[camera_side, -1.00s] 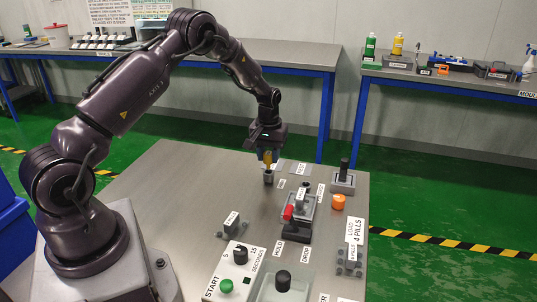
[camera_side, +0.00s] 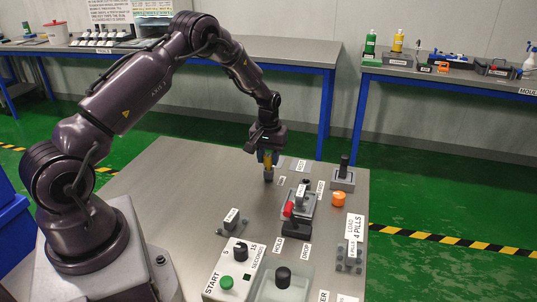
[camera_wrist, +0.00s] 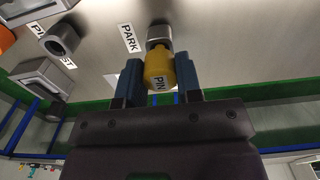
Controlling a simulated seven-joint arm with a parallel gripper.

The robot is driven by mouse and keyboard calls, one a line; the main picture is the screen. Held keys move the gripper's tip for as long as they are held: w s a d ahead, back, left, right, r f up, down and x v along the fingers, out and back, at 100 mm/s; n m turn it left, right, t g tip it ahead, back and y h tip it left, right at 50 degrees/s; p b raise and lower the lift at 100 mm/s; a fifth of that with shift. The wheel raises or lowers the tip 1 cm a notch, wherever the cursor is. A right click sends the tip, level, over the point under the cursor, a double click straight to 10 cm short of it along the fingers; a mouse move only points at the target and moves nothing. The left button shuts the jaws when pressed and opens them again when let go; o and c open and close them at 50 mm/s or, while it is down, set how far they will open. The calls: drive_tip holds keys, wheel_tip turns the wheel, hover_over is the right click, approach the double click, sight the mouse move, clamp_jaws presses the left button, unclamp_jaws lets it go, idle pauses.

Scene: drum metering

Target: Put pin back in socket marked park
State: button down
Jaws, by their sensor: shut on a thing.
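My gripper (camera_wrist: 160,83) is shut on the yellow pin (camera_wrist: 157,65), which has a white PIN label. Its blue fingers sit on both sides of the pin. The pin is in line with a grey round socket (camera_wrist: 159,34) beside the PARK label (camera_wrist: 130,38) in the wrist view. The pin's far end meets the socket's mouth; I cannot tell how deep it is. In the side view my gripper (camera_side: 267,157) points down right above the socket (camera_side: 268,175), and the fingers mostly hide the pin.
A second grey socket (camera_wrist: 60,40) stands near the PARK one. A device with a red handle (camera_side: 289,208), an orange cap (camera_side: 338,199) and a block with a black lever (camera_side: 343,178) stand to the right. The steel table (camera_side: 190,190) left of the socket is clear.

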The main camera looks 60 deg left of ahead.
sight(268, 155)
drive_tip(key=shift+f, duration=0.75)
drive_tip(key=c, duration=0.7)
unclamp_jaws()
drive_tip(key=shift+r, duration=0.1)
wheel_tip(268, 155, up, 13)
drive_tip(key=shift+f, duration=0.15)
